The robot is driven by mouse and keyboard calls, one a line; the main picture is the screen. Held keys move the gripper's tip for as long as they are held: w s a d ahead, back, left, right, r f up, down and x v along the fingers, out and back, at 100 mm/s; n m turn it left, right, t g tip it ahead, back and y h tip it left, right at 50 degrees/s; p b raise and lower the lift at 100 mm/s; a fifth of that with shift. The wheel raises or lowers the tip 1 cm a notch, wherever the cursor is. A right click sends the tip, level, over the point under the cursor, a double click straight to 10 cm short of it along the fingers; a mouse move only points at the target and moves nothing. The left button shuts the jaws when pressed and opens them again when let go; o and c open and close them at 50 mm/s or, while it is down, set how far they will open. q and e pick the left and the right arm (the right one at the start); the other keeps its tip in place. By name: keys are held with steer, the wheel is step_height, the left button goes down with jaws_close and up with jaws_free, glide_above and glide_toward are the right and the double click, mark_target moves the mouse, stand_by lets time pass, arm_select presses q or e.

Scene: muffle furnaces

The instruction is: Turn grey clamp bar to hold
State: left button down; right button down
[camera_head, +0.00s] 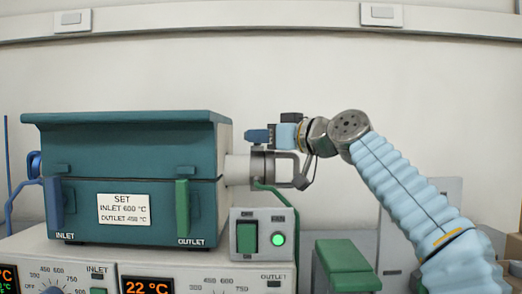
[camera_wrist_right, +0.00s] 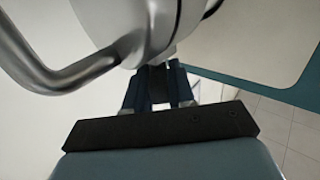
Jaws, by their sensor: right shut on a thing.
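The teal furnace (camera_head: 130,150) has a pale tube (camera_head: 238,169) sticking out of its right side, with a grey metal fitting (camera_head: 258,165) and a looped handle (camera_head: 284,158) at its end. My right gripper (camera_head: 258,136) comes in from the right, just above this fitting. In the right wrist view its dark fingers (camera_wrist_right: 160,88) are shut at the edge of the large round metal piece (camera_wrist_right: 130,25), with the curved handle (camera_wrist_right: 55,78) at left. They appear to hold the grey clamp bar (camera_wrist_right: 166,58), which is mostly hidden between the fingers. My left gripper is not in view.
Below the tube stands a grey switch box (camera_head: 263,236) with a green rocker and a lit green lamp. Green and blue latches (camera_head: 182,208) hang on the furnace front. A green-topped block (camera_head: 347,265) stands right of the box.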

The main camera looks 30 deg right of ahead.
steer(key=shift+w+d+n+g+y, duration=0.1)
steer(key=shift+d+n+g+y, duration=0.1)
steer(key=shift+n+g+y, duration=0.85)
steer(key=shift+r+n+t+y, duration=0.1)
steer(key=shift+n+t+y, duration=0.15)
steer(key=shift+y, duration=0.6)
steer(key=c, duration=1)
jaws_free()
steer(key=shift+c, duration=0.2)
steer(key=shift+s+d, duration=0.25)
steer(key=shift+s, duration=0.15)
steer(key=b+v, duration=0.1)
steer(key=v, duration=0.5)
steer(key=shift+s+b, duration=0.35)
steer(key=shift+b, duration=0.05)
steer(key=shift+d, duration=0.15)
